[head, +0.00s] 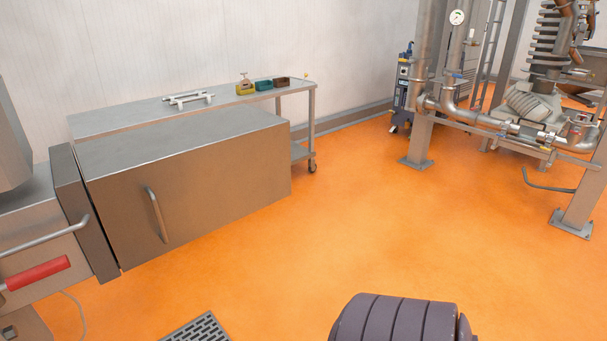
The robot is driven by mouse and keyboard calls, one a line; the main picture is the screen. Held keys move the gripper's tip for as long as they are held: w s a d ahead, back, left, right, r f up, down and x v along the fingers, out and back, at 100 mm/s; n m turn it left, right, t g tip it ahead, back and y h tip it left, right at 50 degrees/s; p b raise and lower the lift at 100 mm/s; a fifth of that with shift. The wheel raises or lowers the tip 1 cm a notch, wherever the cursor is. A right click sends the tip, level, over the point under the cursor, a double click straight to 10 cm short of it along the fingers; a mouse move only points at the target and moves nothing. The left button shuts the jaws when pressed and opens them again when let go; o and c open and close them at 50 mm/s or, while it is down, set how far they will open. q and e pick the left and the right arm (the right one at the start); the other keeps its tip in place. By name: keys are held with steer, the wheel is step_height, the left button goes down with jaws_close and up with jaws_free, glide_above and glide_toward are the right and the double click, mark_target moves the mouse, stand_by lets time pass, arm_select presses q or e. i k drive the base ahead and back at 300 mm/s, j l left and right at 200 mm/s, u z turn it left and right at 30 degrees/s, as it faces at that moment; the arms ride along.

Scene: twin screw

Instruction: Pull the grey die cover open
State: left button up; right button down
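A large grey metal box-shaped cover, which I take to be the die cover (215,185), is at the left of the head view. A curved vertical bar handle (156,215) is on its front face. A darker grey upright flange (80,210) runs along the cover's left end, with a narrow dark line between the two. I cannot tell whether the cover is latched. Neither of my grippers shows in this view, and nothing is seen touching the handle.
A wheeled steel table (300,88) with small coloured bins (263,85) stands behind the cover. A red-gripped lever (38,273) and a grey bar (45,238) are at far left. A floor drain (198,329) is in front. Pipework (450,105) stands at right. The orange floor (350,225) between is clear.

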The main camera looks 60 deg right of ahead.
mark_target(154, 191)
steer(key=z, duration=1.5)
